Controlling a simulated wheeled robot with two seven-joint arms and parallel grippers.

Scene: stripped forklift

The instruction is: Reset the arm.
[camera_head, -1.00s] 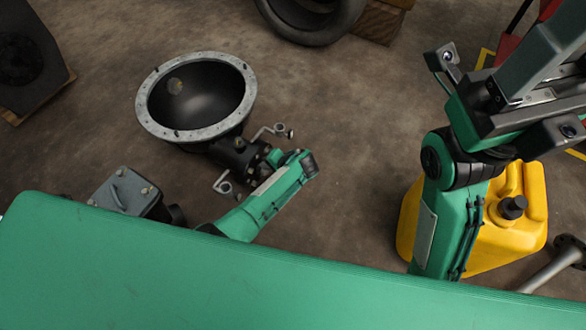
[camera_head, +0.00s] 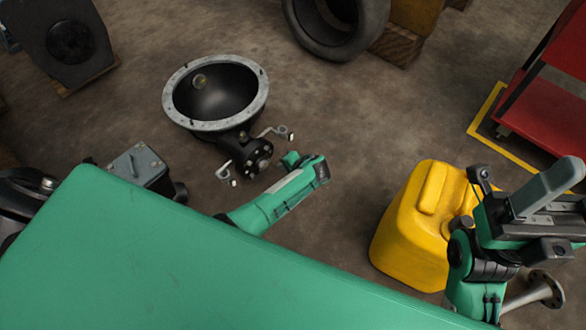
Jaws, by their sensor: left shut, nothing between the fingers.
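A black bell-shaped housing (camera_head: 215,95), a tyre (camera_head: 340,35) and a red cart (camera_head: 545,110) stand farther off. Bare floor lies in the middle.

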